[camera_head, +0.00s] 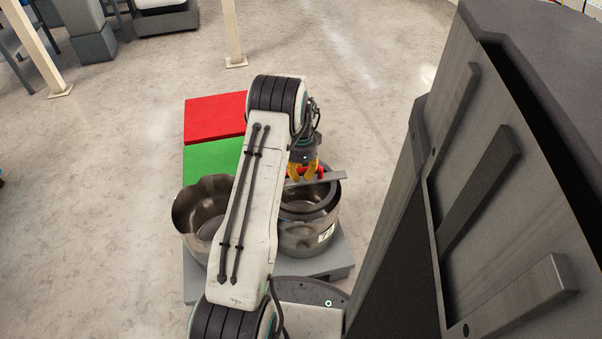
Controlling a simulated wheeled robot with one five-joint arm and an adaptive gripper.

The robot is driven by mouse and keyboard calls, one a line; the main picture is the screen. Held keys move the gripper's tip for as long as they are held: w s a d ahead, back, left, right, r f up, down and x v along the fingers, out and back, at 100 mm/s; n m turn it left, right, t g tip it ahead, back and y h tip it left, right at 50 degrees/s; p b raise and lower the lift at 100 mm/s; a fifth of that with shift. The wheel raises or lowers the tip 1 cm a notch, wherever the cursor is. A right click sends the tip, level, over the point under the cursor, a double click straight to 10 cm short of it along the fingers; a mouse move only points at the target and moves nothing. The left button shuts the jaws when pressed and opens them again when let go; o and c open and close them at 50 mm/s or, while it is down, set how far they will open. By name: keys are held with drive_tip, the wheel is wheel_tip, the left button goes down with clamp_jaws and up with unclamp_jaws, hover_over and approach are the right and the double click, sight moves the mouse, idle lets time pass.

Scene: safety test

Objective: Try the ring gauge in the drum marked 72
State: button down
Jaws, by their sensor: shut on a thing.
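My gripper (304,172), with orange fingers, is over the right-hand steel drum (305,240). It is shut on the ring gauge, whose flat grey bar (328,179) lies across the drum's mouth, with a red part beside the fingers. A grey ring shape shows below the bar at the mouth; I cannot tell how deep it sits or whether it touches the wall. The drum's white label starts with a 7; the rest is unclear. A second, open steel drum (188,212) stands to the left, partly hidden by my arm.
Both drums stand on a grey platform (330,266). A green panel (205,157) and a red panel (212,116) lie behind them. A tall grey cabinet-like body (480,190) fills the right side. Pale floor on the left is clear.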

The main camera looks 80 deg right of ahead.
idle(0.4)
drive_tip(key=c, duration=1.1)
unclamp_jaws()
wheel_tip(320, 180, up, 12)
drive_tip(key=shift+d+f, duration=0.1)
drive_tip(key=shift+d, duration=0.05)
wheel_tip(320, 180, up, 7)
drive_tip(key=p, duration=0.7)
idle(0.6)
